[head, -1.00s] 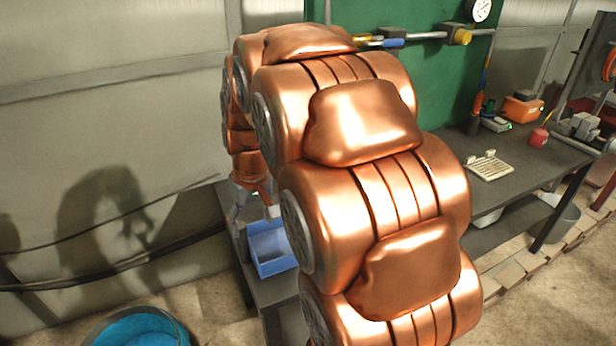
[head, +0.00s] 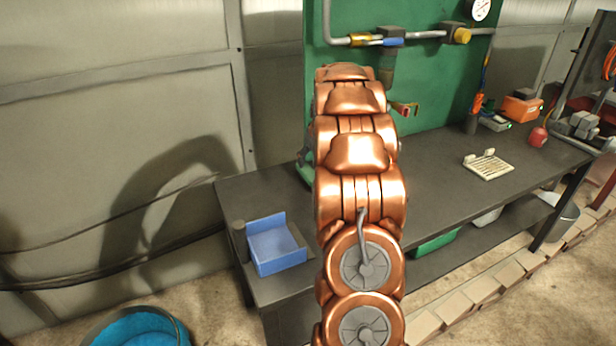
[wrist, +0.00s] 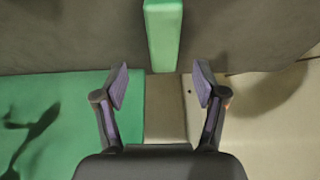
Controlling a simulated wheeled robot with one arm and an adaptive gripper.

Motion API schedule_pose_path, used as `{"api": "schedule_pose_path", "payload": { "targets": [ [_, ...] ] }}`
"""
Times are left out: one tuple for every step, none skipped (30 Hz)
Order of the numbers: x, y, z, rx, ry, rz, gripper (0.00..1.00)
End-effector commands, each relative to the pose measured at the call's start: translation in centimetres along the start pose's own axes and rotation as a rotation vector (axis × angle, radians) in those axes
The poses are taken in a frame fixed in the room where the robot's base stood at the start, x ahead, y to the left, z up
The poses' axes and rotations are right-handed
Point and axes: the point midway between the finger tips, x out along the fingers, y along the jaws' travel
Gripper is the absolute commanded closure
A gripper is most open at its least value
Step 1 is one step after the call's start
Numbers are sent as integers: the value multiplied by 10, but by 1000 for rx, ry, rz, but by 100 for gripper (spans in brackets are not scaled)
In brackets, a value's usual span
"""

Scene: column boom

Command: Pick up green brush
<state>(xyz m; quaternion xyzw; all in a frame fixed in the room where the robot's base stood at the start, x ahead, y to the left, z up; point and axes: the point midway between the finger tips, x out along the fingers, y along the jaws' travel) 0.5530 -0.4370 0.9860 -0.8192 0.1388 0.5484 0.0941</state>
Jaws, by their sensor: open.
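In the wrist view my gripper (wrist: 160,85) is open, its two fingers apart with nothing touching them. A green bar (wrist: 164,35) stands out from the top edge, in line with the gap between the fingers; it looks like the green brush, seen only in part. Its lower end is about level with the fingertips in the picture; I cannot tell how far away it is. In the head view my arm hides my gripper. A small green piece (head: 304,173) shows just left of my arm at the back of the bench; I cannot tell whether it is the brush.
The dark bench (head: 430,190) runs along the wall. A blue open bin (head: 275,250) sits at its left end, and a pale slotted dish (head: 489,167) lies to the right. A green panel (head: 440,85) with a pipe stands behind. A blue tub (head: 140,330) is on the floor.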

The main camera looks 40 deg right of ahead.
Motion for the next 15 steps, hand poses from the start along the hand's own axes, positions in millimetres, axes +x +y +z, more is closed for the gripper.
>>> {"api": "schedule_pose_path", "payload": {
  "targets": [
    [3,2,-1,1,1,1,29],
    [5,2,-1,0,1,1,29],
    [8,2,-1,0,2,1,29],
    [11,2,-1,0,1,1,29],
    [13,2,-1,-1,0,1,29],
    [17,1,0,-1,-1,1,29],
    [20,1,0,-1,-1,1,29],
    [22,1,0,-1,-1,0,29],
    [24,1,0,-1,0,0,29],
    [26,0,0,-1,0,0,29],
    [27,0,1,-1,0,0,29],
    [28,0,1,-1,1,1,29],
    [30,-1,1,-1,1,1,29],
    [33,-1,2,-1,1,2,29],
    [36,-2,3,-1,0,2,29]
  ]
}}
